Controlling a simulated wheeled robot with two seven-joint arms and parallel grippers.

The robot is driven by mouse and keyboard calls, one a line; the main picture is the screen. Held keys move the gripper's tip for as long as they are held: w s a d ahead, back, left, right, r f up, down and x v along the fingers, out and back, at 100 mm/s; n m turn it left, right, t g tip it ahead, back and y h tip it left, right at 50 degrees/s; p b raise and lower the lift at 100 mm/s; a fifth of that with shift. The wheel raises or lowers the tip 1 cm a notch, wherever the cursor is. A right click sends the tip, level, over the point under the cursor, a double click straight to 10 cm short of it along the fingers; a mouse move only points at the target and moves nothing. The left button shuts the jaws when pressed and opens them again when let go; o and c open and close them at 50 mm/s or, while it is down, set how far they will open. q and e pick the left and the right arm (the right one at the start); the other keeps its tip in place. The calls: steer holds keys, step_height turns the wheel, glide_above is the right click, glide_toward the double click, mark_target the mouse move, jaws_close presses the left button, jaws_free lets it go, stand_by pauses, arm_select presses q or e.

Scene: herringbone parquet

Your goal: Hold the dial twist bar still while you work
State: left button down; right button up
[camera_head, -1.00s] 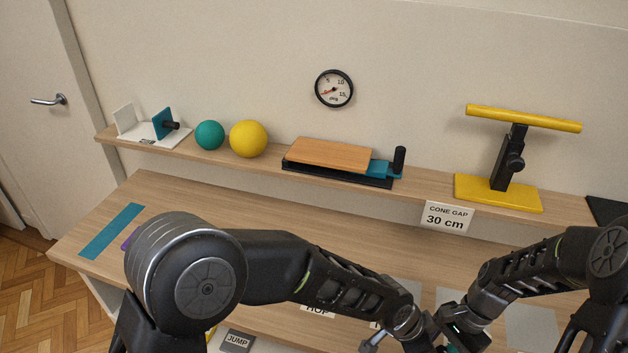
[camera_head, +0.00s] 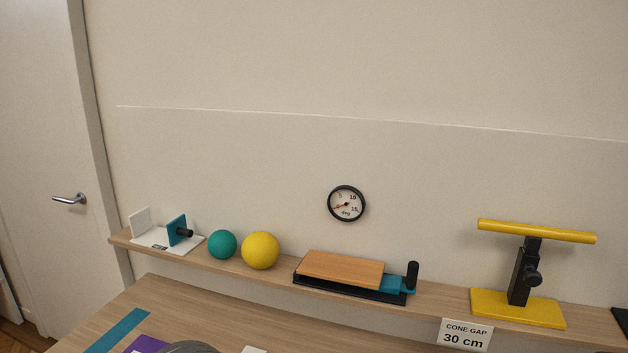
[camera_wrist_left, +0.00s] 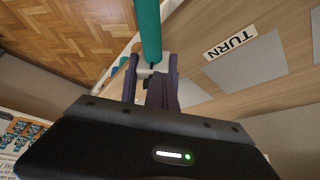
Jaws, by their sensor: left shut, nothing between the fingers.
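In the left wrist view a teal round bar (camera_wrist_left: 148,30) runs from the top edge down to the fingertips of my left gripper (camera_wrist_left: 152,68). The gripper is shut with nothing held, and the bar's lower end is near the fingertips; whether they touch I cannot tell. I cannot tell whether this bar is the dial twist bar. In the head view a round dial (camera_head: 346,203) marked "deg" hangs on the wall, its red needle toward the lower left. My right gripper is out of view.
The head view's shelf holds a white-and-teal device (camera_head: 165,238), a teal ball (camera_head: 222,244), a yellow ball (camera_head: 260,250), a wooden-topped slider (camera_head: 340,268) and a yellow T-bar stand (camera_head: 518,306). A "CONE GAP 30 cm" card (camera_head: 465,335) hangs in front. The wrist view shows a "TURN" label (camera_wrist_left: 230,42).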

arm_select(q)
steer(key=shift+s, duration=0.4)
steer(key=shift+s+d, duration=0.1)
steer(key=shift+s, duration=0.25)
steer(key=shift+s+d, duration=0.2)
steer(key=shift+s, duration=0.2)
steer(key=shift+a, duration=0.1)
stand_by(0.3)
steer(key=shift+s+a, duration=0.15)
steer(key=shift+a, duration=0.15)
step_height(320, 180, up, 6)
stand_by(0.8)
